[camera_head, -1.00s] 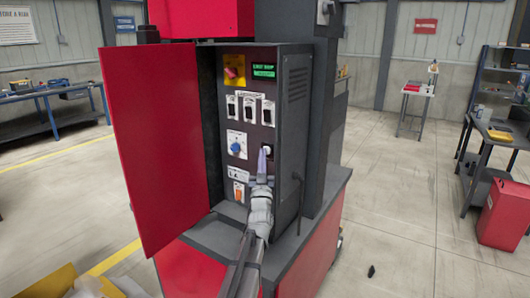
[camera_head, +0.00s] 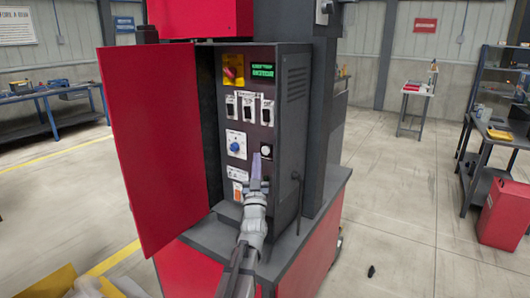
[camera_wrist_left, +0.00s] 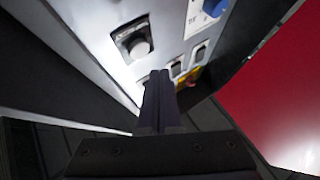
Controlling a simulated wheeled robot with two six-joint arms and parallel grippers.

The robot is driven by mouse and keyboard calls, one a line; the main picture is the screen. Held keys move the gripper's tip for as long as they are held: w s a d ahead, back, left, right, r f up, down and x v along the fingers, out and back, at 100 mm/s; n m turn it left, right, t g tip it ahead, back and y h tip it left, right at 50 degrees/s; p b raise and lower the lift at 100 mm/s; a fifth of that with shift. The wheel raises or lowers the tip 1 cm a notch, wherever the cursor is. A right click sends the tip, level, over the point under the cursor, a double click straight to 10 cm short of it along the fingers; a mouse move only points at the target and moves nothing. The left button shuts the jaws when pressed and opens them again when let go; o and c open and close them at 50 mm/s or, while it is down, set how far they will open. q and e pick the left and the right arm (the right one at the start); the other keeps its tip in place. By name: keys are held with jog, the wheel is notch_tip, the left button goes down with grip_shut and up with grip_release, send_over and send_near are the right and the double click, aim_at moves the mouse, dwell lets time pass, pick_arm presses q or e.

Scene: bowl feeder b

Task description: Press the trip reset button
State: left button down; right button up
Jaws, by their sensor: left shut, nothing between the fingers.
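An open control cabinet (camera_head: 248,170) shows a panel with a round pale button (camera_head: 266,151) in a dark square mount, at the panel's right side; I take it for the trip reset button, though its label is unreadable. It also shows in the left wrist view (camera_wrist_left: 138,46), up and left of the fingertips. My left gripper (camera_head: 258,160) is shut and empty, its fingers pointing up just below the button in the head view. The shut fingers (camera_wrist_left: 160,78) appear apart from the button in the wrist view. My right gripper is not in view.
The panel also carries a red rotary switch on yellow (camera_head: 232,70), a green display (camera_head: 262,70), several toggle switches (camera_head: 249,109), a blue knob (camera_head: 234,147) and an orange switch (camera_head: 238,190). The open red door (camera_head: 155,150) stands left.

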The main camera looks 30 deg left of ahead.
pick_arm(q)
jog(key=shift+s+a, duration=0.1)
jog(key=shift+s, duration=1.15)
